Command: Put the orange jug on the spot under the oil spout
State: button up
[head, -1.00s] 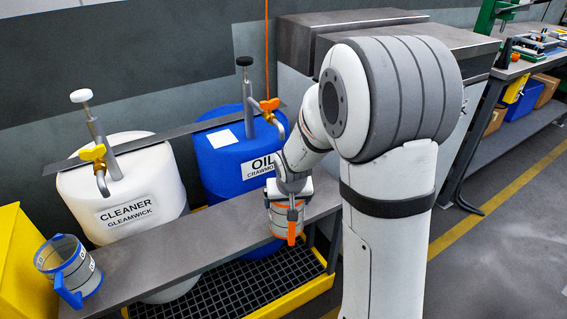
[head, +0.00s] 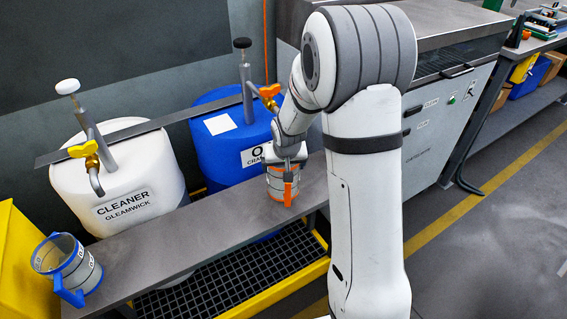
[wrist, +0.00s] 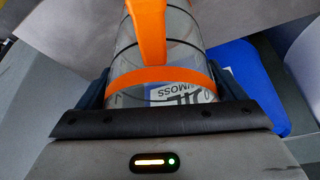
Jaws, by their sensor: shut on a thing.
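The orange jug (head: 278,186) is clear with orange bands and an orange handle, and it is upright at the right part of the grey shelf. In the wrist view the jug (wrist: 150,40) fills the space between the jaws. My gripper (head: 287,158) is shut on it; in the wrist view the gripper (wrist: 165,95) has a dark finger on each side of the jug. The blue oil drum (head: 215,165) stands behind the shelf. Its spout with an orange tap (head: 268,92) is above and behind the jug, partly hidden by my arm. I cannot tell whether the jug touches the shelf.
A white cleaner drum (head: 115,180) with a yellow tap stands to the left. A blue-handled jug (head: 68,268) is at the shelf's left end. The shelf (head: 200,225) is bare between the jugs. A yellow-edged black grating (head: 235,285) lies below.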

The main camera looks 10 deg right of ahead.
jog(key=shift+w+f, duration=0.15)
jog(key=shift+f, duration=0.05)
jog(key=o, duration=1.1)
jog(key=shift+r, duration=0.1)
jog(key=p+v, duration=0.1)
jog(key=v, duration=1)
jog(key=shift+d, duration=0.1)
jog(key=shift+s+r, duration=0.4)
jog(key=shift+r, duration=0.2)
jog(key=s+r+g, duration=0.1)
jog(key=s+r, duration=0.1)
jog(key=s, duration=0.9)
jog(key=s+r+g, duration=0.1)
jog(key=s+r, duration=0.1)
jog(key=s, duration=0.9)
jog(key=shift+s+r+n+g, duration=0.25)
jog(key=shift+r+n+g, duration=0.05)
jog(key=shift+r+n, duration=0.1)
jog(key=shift+d, duration=0.2)
